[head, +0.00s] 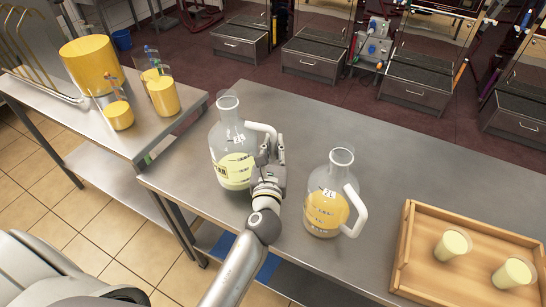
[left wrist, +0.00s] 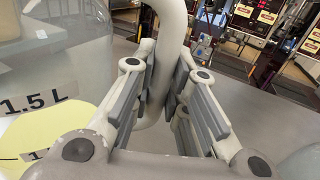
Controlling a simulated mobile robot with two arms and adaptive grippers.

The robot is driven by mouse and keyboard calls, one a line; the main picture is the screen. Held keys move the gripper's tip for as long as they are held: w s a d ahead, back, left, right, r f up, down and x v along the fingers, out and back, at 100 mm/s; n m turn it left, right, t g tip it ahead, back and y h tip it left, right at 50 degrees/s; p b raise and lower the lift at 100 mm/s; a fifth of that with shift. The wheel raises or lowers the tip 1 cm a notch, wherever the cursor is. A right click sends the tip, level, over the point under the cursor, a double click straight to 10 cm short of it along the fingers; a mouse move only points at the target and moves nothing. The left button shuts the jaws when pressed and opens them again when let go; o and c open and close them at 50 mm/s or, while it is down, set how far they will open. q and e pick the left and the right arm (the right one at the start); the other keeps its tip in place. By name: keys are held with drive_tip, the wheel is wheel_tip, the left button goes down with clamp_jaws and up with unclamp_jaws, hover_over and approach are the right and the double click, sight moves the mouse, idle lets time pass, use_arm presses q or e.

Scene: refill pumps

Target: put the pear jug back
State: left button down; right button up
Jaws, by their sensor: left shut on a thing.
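A clear jug with pale yellow-green liquid (head: 234,170), which I take to be the pear jug, is upright at the left end of the steel table (head: 310,110). Its white handle (head: 262,130) faces right. My left gripper (head: 268,160) is shut on this handle. In the left wrist view the handle (left wrist: 172,30) runs between the finger pads of the gripper (left wrist: 165,88), and a "1.5 L" label (left wrist: 38,103) shows on the jug. I cannot tell whether the jug's base touches the table. My right gripper is out of view.
A second jug with orange-yellow liquid (head: 325,212) stands close on the right, its handle facing right. A wooden tray (head: 405,245) with two filled cups (head: 453,243) is at the right. A side table (head: 150,130) at the left holds yellow-filled containers (head: 90,65).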

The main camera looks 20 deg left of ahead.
sight(272, 161)
use_arm(q)
drive_tip(key=shift+w+a+f, duration=0.2)
drive_tip(key=shift+w+f, duration=0.2)
drive_tip(key=shift+f, duration=0.05)
drive_tip(key=shift+w+f+b, duration=0.15)
drive_tip(key=shift+f+b, duration=0.75)
drive_tip(key=shift+f, duration=0.9)
drive_tip(key=c, duration=1.4)
unclamp_jaws()
drive_tip(key=shift+f, duration=0.1)
drive_tip(key=shift+c, duration=0.2)
drive_tip(key=shift+s, duration=0.2)
drive_tip(key=b+v, duration=0.3)
drive_tip(key=v, duration=0.8)
drive_tip(key=shift+s, duration=0.35)
